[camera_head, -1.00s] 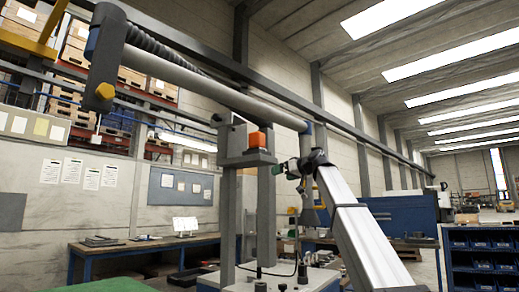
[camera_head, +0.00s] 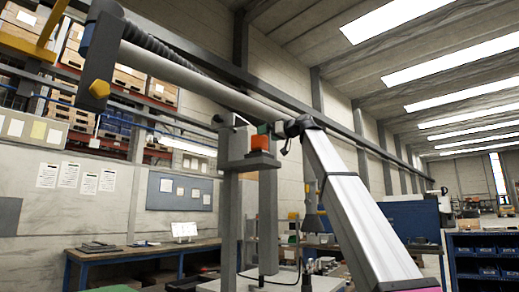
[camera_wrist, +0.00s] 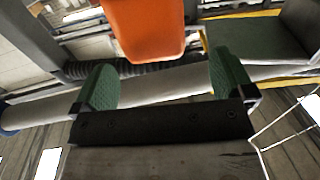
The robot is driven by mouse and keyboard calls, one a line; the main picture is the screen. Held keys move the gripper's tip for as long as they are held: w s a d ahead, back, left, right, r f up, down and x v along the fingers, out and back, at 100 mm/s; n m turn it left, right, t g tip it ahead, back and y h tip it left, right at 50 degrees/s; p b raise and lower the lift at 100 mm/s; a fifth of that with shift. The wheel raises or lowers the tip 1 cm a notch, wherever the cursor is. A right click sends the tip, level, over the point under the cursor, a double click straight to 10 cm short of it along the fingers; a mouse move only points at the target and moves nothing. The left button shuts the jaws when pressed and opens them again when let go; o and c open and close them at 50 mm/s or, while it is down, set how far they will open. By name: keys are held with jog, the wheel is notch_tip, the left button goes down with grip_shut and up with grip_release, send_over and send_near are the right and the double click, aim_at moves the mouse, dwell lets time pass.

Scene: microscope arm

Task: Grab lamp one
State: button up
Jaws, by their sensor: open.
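An orange lamp (camera_head: 260,142) sits on a grey block on top of a grey post, near the middle of the head view. It fills the upper middle of the wrist view (camera_wrist: 147,28). My gripper (camera_head: 270,129) is at the lamp's upper right in the head view, partly hidden by my wrist. In the wrist view my gripper (camera_wrist: 163,72) is open, its two green fingers spread and empty. The lamp's lower end lies just beyond the fingertips, between them sideways. I see no contact. No label shows on the lamp.
A long grey boom (camera_head: 190,80) passes behind the post, with a yellow knob (camera_head: 99,88) at its left end. A workbench (camera_head: 150,252) stands at the lower left. A blue bin rack (camera_head: 484,262) stands at the lower right.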

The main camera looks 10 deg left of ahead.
jog(key=shift+w+x, duration=0.2)
jog(key=shift+x, duration=2.55)
jog(key=shift+d, duration=0.15)
jog(key=shift+c, duration=0.3)
jog(key=c, duration=1.4)
jog(key=shift+r, duration=0.15)
